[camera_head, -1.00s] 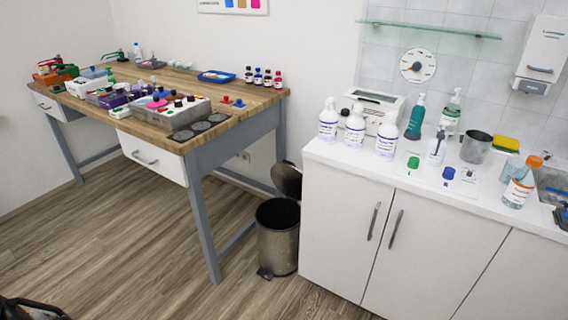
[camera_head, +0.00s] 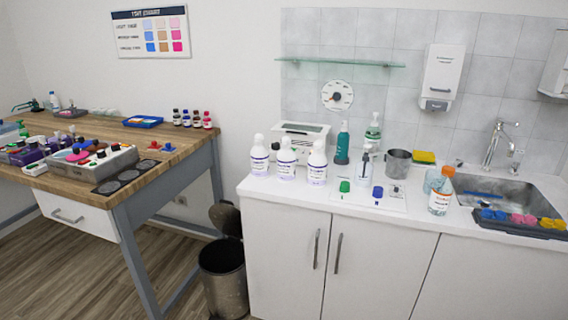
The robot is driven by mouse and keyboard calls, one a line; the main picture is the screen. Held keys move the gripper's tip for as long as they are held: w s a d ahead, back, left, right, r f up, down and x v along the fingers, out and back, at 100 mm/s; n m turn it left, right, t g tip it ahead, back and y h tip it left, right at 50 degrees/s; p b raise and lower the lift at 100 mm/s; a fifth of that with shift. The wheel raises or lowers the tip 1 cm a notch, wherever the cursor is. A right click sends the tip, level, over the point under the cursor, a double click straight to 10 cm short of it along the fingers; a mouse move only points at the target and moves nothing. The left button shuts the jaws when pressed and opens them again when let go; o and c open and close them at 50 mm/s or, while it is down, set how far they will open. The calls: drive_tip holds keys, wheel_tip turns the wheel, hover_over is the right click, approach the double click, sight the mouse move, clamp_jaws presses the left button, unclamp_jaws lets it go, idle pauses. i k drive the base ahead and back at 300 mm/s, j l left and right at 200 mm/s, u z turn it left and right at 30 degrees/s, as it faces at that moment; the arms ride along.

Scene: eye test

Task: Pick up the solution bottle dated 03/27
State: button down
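Three white bottles with purple-banded labels stand upright at the left end of the white counter: a left one (camera_head: 259,155), a middle one (camera_head: 287,157) and a right one (camera_head: 317,163). A clear bottle with an orange cap (camera_head: 440,190) and a label stands further right, near the sink. The label print is too small to read, so I cannot tell which bottle is dated 03/27. My gripper is not in view.
The counter (camera_head: 262,188) also holds a white box-like device (camera_head: 301,137), green pump bottles, a metal cup (camera_head: 398,163), a small mat with green and blue caps, and a sink (camera_head: 510,193). A wooden table (camera_head: 176,145) and open bin (camera_head: 222,275) are left.

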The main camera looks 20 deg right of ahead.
sight(286, 157)
drive_tip(key=z, duration=0.7)
drive_tip(key=i+j+z, duration=0.25)
drive_tip(key=z, duration=0.15)
drive_tip(key=i+j+z, duration=0.2)
drive_tip(key=j+z, duration=0.2)
drive_tip(key=j, duration=0.15)
drive_tip(key=i+j+z, duration=0.1)
drive_tip(key=j, duration=0.2)
drive_tip(key=i+j, duration=0.1)
drive_tip(key=j, duration=0.25)
drive_tip(key=i+j+z, duration=0.15)
drive_tip(key=j, duration=0.2)
drive_tip(key=i+j, duration=0.55)
